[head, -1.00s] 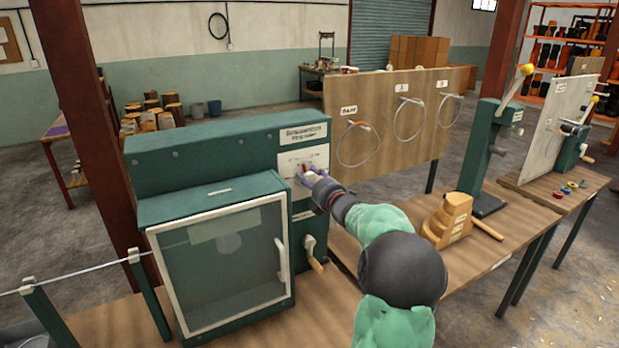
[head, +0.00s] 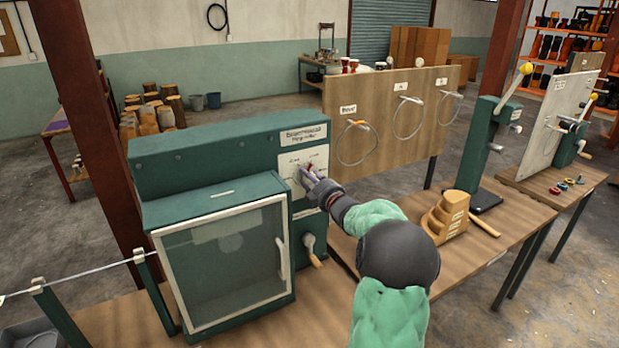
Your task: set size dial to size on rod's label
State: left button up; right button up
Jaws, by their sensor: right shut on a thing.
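The green machine (head: 225,150) stands on the bench with a pale dial plate (head: 296,160) on its right front. The size dial (head: 308,168), with a red mark, shows on that plate, partly hidden by my right gripper. My right gripper (head: 309,176) is at the plate, shut on the dial; the plate's small lettering is too blurred to read. A thin metal rod (head: 75,280) runs in from the left on green posts toward the machine. I cannot make out a label on the rod. My left gripper is out of view.
A glazed door (head: 228,262) with a handle and a crank (head: 311,249) sit below the plate. A board with wire rings (head: 390,115) stands behind my right arm. A stepped wooden block (head: 446,215) and a lever press (head: 485,150) stand on the right bench.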

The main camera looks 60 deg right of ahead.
jog(key=shift+s+d+r, duration=0.1)
dwell(0.4)
jog(key=o, duration=1.1)
jog(key=shift+d, duration=0.1)
jog(key=shift+o, duration=0.2)
jog(key=shift+d+f, duration=0.1)
jog(key=shift+f, duration=0.1)
jog(key=shift+a, duration=0.2)
jog(key=v, duration=1.2)
